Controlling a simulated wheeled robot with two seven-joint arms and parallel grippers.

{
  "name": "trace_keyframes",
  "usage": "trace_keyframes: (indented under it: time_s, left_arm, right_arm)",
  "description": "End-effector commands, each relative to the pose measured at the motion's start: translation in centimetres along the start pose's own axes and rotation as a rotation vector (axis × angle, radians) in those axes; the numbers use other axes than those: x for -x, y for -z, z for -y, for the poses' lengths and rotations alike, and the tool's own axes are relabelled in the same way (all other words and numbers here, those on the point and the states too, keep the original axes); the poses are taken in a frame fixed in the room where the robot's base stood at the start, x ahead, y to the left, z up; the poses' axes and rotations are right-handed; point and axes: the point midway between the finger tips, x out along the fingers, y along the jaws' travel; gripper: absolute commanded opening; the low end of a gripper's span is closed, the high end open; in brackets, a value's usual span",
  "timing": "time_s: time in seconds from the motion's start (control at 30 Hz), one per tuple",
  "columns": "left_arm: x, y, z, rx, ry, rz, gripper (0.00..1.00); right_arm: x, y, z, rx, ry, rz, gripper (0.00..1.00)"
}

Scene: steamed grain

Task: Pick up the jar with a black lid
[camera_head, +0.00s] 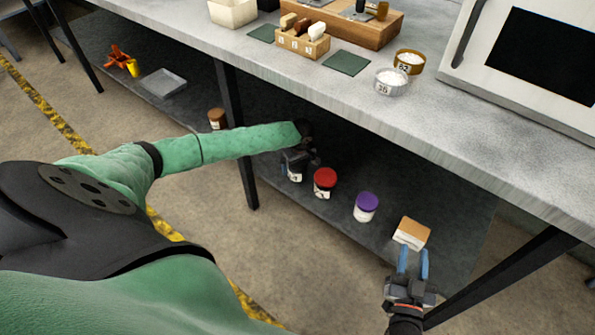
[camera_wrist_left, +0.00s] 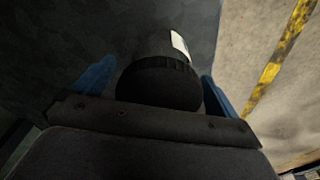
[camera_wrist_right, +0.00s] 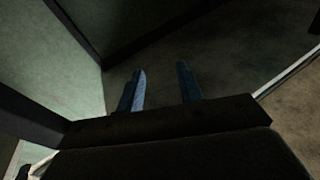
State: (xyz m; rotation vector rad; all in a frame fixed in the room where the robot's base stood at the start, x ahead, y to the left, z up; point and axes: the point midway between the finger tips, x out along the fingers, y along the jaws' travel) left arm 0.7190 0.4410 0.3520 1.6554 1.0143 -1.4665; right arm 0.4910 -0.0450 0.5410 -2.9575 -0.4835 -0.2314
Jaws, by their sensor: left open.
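The jar with a black lid (camera_wrist_left: 158,84) stands between the two blue fingers of my left gripper (camera_wrist_left: 155,88) in the left wrist view. The fingers are apart, one on each side of the lid, and the gripper is open. A white label shows on the jar's side. In the head view my left gripper (camera_head: 297,160) is over the lower shelf, left of the red-lidded jar, and hides most of the black-lidded jar. My right gripper (camera_head: 412,262) is open and empty in front of a small tan-topped box; its two blue fingers also show in the right wrist view (camera_wrist_right: 160,88).
On the lower shelf (camera_head: 330,225) stand a red-lidded jar (camera_head: 325,182), a purple-lidded jar (camera_head: 366,206), the tan-topped box (camera_head: 412,233) and a brown-lidded jar (camera_head: 216,118). The tabletop (camera_head: 330,92) overhangs the shelf. A dark table leg (camera_head: 238,145) stands left of my left gripper.

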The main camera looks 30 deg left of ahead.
Motion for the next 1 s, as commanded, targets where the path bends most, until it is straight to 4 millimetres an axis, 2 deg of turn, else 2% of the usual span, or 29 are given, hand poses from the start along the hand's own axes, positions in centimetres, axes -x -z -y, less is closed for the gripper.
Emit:
trace_keyframes:
  time_s: [0.1, 0.3, 0.6, 0.67, 0.8, 0.9, 1.0]
  left_arm:
    - [-0.9, 0.0, 0.0, 0.0, 0.002, 0.0, 0.98]
    - [-1.7, 0.0, 0.0, 0.0, 0.001, 0.0, 0.98]
    - [-1.8, 0.0, 0.0, 0.0, 0.001, 0.0, 0.98]
    - [-1.8, 0.0, 0.0, 0.0, 0.0, 0.0, 0.88]
    - [-1.8, 0.0, 0.0, 0.0, 0.001, 0.0, 0.61]
    - [-1.8, 0.0, 0.0, 0.0, 0.001, 0.0, 0.44]
    - [-1.8, 0.0, 0.0, 0.0, 0.0, 0.0, 0.43]
  right_arm:
    - [-0.4, 1.9, 0.1, 0.006, 0.004, -0.062, 0.36]
    - [-0.7, 4.1, 0.2, 0.012, 0.007, -0.131, 0.36]
    - [-0.8, 4.5, 0.2, 0.013, 0.008, -0.142, 0.36]
    - [-0.8, 4.5, 0.2, 0.013, 0.008, -0.142, 0.36]
    - [-0.8, 4.5, 0.2, 0.013, 0.008, -0.141, 0.36]
    - [-0.8, 4.5, 0.2, 0.013, 0.008, -0.141, 0.36]
    - [-0.8, 4.5, 0.2, 0.013, 0.008, -0.141, 0.36]
